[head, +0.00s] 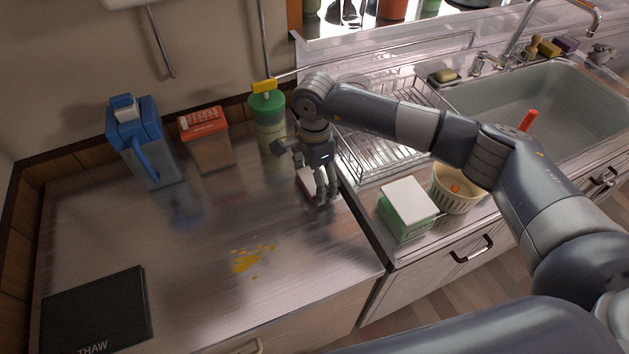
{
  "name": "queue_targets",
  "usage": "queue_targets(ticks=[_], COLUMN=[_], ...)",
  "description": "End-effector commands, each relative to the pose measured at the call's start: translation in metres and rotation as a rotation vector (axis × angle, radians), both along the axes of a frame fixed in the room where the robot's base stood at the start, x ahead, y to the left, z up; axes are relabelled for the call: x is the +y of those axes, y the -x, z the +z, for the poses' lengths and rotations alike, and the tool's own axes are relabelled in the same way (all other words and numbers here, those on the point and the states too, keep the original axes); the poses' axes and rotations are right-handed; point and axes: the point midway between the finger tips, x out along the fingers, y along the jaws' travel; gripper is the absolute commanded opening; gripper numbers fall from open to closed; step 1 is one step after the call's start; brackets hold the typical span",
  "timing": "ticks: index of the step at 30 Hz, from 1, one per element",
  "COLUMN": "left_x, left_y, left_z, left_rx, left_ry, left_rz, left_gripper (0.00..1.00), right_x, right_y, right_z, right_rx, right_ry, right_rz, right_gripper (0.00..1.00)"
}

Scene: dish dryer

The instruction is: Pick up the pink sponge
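A small pale pinkish block (304,183), which looks like the pink sponge, lies on the steel counter near its right edge, by the dish rack. My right gripper (325,196) points down directly over it, and its fingers hide the block's right part. I cannot tell whether the fingers touch the block or are closed on it. My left gripper is not in view.
A green-lidded jar (268,125) stands close behind the gripper. The wire dish rack (385,150) is to its right, with a green-and-white box (408,210) in front. An orange-lidded container (206,140) and blue-topped pitcher (150,150) stand at left. The middle counter is clear apart from yellow crumbs (250,258).

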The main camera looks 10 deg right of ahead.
Motion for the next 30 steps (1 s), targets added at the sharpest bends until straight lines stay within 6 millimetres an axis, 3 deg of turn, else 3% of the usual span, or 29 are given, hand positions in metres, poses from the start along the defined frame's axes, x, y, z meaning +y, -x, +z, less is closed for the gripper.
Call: queue_targets(ticks=[1, 3, 16, 20, 24, 30], left_x=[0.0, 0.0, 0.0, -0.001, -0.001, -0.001], left_y=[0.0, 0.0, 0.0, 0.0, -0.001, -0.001], left_z=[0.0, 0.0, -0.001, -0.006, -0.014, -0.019], left_rx=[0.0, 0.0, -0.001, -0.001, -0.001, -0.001], left_ry=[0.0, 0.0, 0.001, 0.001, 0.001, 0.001], left_rz=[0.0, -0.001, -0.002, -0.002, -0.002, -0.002], left_gripper=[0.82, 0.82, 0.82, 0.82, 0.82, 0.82], right_x=[0.0, 0.0, 0.0, 0.0, 0.0, -0.013], right_y=[0.0, 0.0, 0.0, -0.001, -0.002, 0.03], right_z=[0.0, 0.0, 0.003, 0.012, 0.035, 0.036], right_rx=[0.0, 0.0, 0.0, -0.002, -0.005, 0.0], right_ry=[0.0, 0.0, -0.001, 0.0, 0.001, 0.002], right_rz=[0.0, 0.0, 0.0, -0.001, 0.001, 0.002], right_gripper=[0.64, 0.54, 0.54, 0.54, 0.54, 0.54])
